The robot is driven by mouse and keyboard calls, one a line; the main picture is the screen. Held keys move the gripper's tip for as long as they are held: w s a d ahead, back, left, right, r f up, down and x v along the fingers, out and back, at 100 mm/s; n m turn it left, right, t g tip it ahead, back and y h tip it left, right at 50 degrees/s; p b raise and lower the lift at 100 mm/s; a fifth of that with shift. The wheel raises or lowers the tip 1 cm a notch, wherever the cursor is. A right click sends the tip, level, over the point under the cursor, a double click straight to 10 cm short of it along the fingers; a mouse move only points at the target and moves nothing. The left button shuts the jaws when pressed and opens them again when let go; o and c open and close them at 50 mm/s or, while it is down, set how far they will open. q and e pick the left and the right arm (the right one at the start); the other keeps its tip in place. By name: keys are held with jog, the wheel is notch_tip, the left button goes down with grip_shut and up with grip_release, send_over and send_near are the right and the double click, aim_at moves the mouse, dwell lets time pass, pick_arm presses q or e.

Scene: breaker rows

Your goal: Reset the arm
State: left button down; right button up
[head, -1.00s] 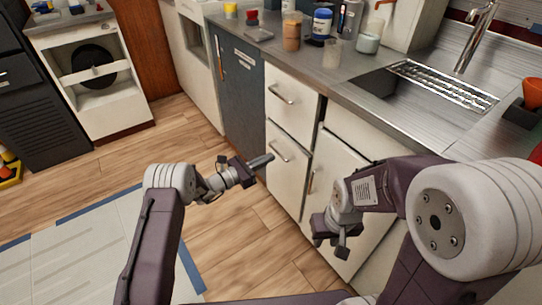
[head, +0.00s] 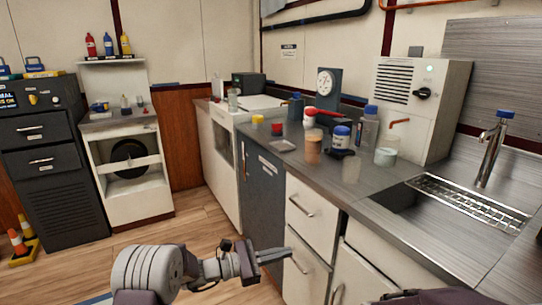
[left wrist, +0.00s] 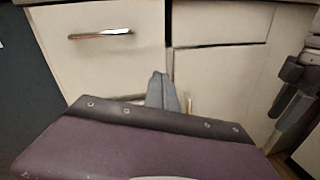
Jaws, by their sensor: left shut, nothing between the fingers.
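My left gripper (head: 288,254) is in the lower middle of the head view, in front of the white drawers. Its grey fingers are together, with nothing between them, and point right. The closed fingers also show in the left wrist view (left wrist: 160,88), against the cabinet fronts. My right gripper (left wrist: 279,125) shows only partly, at the right edge of the left wrist view, and whether its fingers are open is unclear. In the head view only a purple piece of my right arm shows at the bottom right.
White drawers (head: 311,216) and a dark cabinet door (head: 262,195) stand close to my left gripper. The counter holds several bottles and jars, with a sink (head: 468,205) at right. Wooden floor (head: 200,228) is open at left. Orange cones (head: 18,242) stand at the far left.

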pick_arm(q)
jog(key=s+a+f+m+g+y, duration=0.1)
jog(key=s+m+g+y, duration=0.25)
jog(key=s, duration=0.55)
jog(key=s+a+f+m+g+y, duration=0.1)
jog(key=s+f+m+g+y, duration=0.2)
jog(key=s, duration=0.5)
jog(key=s+a+f+m+y, duration=0.4)
jog(key=s+a+m+y, duration=0.1)
jog(key=a, duration=0.4)
jog(key=s+a+f+m+y, duration=0.4)
jog(key=s+a+m+y, duration=0.15)
jog(key=a, duration=0.35)
notch_tip(320, 180, up, 35)
jog(key=w+m+t+p, duration=0.1)
jog(key=w+t+p, duration=0.1)
jog(key=p, duration=3.2)
jog(key=shift+a+p, duration=0.35)
jog(key=shift+a, duration=0.1)
jog(key=shift+w+f, duration=0.1)
